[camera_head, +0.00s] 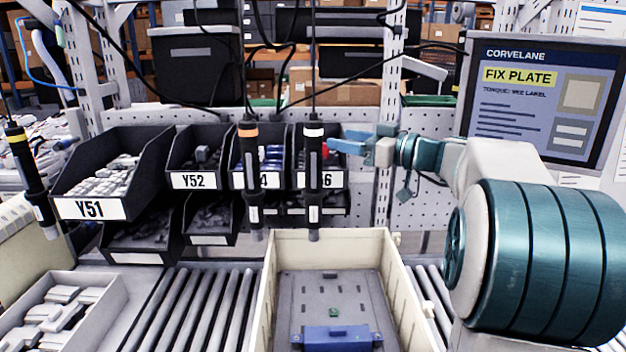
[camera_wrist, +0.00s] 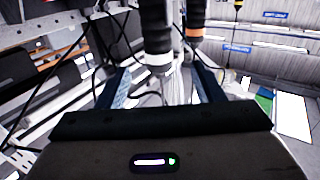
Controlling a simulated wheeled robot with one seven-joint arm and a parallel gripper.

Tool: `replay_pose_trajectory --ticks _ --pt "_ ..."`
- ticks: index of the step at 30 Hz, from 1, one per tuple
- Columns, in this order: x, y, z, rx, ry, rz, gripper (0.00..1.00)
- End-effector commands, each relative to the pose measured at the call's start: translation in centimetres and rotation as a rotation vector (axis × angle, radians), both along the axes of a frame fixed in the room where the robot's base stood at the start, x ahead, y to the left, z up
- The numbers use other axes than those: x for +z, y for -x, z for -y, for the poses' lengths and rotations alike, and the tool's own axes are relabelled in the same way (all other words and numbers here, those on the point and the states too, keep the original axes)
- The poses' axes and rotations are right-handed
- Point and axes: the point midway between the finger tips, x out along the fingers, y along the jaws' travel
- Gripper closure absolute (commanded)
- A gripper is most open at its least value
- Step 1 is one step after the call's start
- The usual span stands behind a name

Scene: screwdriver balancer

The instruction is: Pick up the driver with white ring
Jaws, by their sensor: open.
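The driver with the white ring (camera_head: 313,175) hangs upright from a cable above the back of the cream tote. Its white ring (camera_wrist: 158,58) shows in the wrist view, in line with the gap between my fingers. My gripper (camera_head: 333,147) is open, with blue fingers just right of this driver, slightly below its ring. In the wrist view my fingers (camera_wrist: 162,80) stand apart on either side of the driver. I cannot tell whether it is fully between them or touching. The driver with the orange ring (camera_head: 249,180) hangs to the left and also shows in the wrist view (camera_wrist: 194,30).
A driver with a yellow ring (camera_head: 29,175) hangs at far left. Black labelled bins (camera_head: 90,209) stand behind the drivers. The cream tote (camera_head: 266,290) holds a grey plate and a blue part. A roller conveyor (camera_head: 190,305) runs below. A screen (camera_head: 535,95) stands at right.

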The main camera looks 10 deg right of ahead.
Motion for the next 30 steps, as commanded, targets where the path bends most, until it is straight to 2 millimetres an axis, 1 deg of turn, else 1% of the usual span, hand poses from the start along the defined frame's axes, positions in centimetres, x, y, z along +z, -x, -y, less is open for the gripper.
replay_pose_trajectory --ticks 1,3,6,9,17,27,30 --pt "0.3 -0.8 -0.9 0.005 -0.002 -0.004 0.39" --pt "0.3 -1.8 -1.9 0.004 0.000 -0.003 0.39" --pt "0.3 -2.9 -2.9 0.003 -0.001 -0.004 0.39" --pt "0.2 -3.6 -3.6 0.001 0.000 -0.003 0.39" --pt "0.1 -4.5 -4.4 0.000 0.000 -0.006 0.39" --pt "0.1 -7.5 -7.1 0.001 -0.001 -0.005 0.39" --pt "-0.1 -7.8 -7.4 0.000 0.000 -0.004 0.39"
